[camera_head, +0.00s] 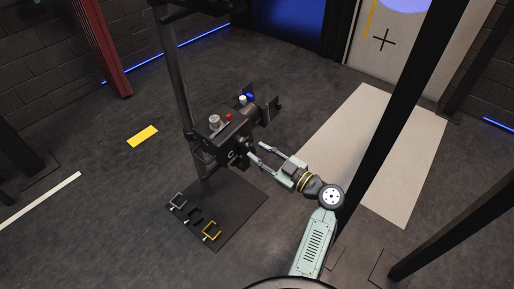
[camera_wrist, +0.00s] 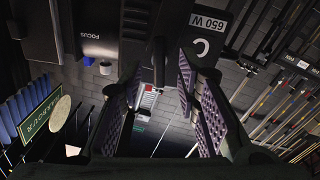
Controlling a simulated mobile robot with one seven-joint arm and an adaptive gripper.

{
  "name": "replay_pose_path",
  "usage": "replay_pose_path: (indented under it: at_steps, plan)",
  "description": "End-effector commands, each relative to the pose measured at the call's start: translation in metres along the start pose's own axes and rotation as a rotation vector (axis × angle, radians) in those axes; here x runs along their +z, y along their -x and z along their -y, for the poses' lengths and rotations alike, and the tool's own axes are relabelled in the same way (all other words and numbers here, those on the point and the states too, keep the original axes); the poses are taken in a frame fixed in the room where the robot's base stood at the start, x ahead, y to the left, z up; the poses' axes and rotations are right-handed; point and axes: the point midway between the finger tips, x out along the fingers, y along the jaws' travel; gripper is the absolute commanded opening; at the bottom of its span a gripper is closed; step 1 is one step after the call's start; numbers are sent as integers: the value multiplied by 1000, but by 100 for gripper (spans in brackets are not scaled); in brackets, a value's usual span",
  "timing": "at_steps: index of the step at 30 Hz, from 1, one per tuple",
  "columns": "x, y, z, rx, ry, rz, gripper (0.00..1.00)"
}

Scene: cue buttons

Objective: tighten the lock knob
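A black lamp (camera_head: 238,135) sits on an upright stand in the head view. Its body (camera_wrist: 110,30) fills the top of the wrist view, with "FOCUS", "650 W" and "C" marked on it. A dark round part (camera_head: 231,156) on the lamp's near side may be the lock knob; I cannot tell for sure. My gripper (camera_head: 256,150) is open, its fingers pointing at the lamp's near side. In the wrist view my gripper (camera_wrist: 160,88) has its fingers apart, with a narrow dark part (camera_wrist: 158,58) between or beyond them. Contact cannot be told.
The stand's pole (camera_head: 180,85) rises behind. Dark bars cross the right side.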

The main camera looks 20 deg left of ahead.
Motion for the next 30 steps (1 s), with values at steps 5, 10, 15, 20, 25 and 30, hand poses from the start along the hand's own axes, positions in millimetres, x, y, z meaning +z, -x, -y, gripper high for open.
replay_pose_path:
  at_steps: [5, 10, 15, 20, 25, 30]
  plan:
    - [-1, -18, 0, -1, -1, 0, 30]
    - [0, -22, 0, 1, -1, 0, 30]
    - [0, -21, 0, 1, -1, 0, 30]
    - [0, -21, 0, 1, -1, 0, 19]
    - [0, -21, 0, 1, -1, 0, 8]
    - [0, -21, 0, 0, -1, 0, 0]
